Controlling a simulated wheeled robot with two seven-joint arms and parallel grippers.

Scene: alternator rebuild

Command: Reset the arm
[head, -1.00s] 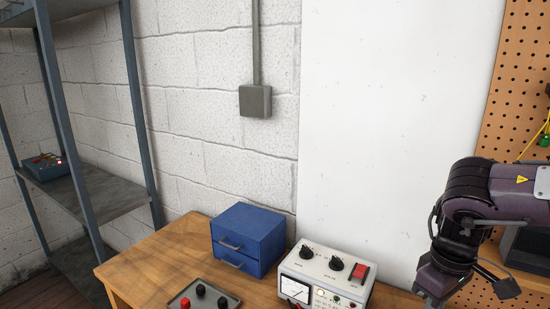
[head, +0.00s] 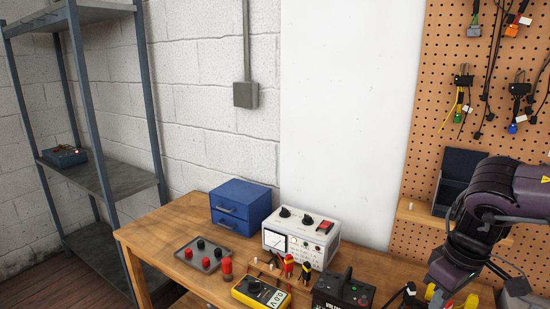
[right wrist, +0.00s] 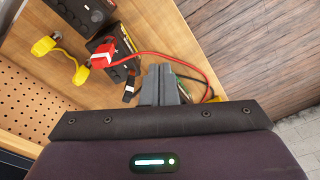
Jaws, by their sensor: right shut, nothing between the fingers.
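My right arm (head: 490,215) comes in from the right in the head view, bent and reaching down over the right part of the wooden bench. In the right wrist view my right gripper (right wrist: 163,85) is shut, with its grey fingers together and nothing between them. It is above the bench, near a red cable (right wrist: 185,65) and a red-topped connector (right wrist: 103,58). My left gripper is in neither view.
On the bench (head: 160,235) stand a blue drawer box (head: 240,208), a white meter unit (head: 300,237), a tray with knobs (head: 203,255), a yellow multimeter (head: 262,293) and a black tester (head: 343,291). A pegboard (head: 420,130) with hanging cables is behind; a metal shelf (head: 100,180) stands left.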

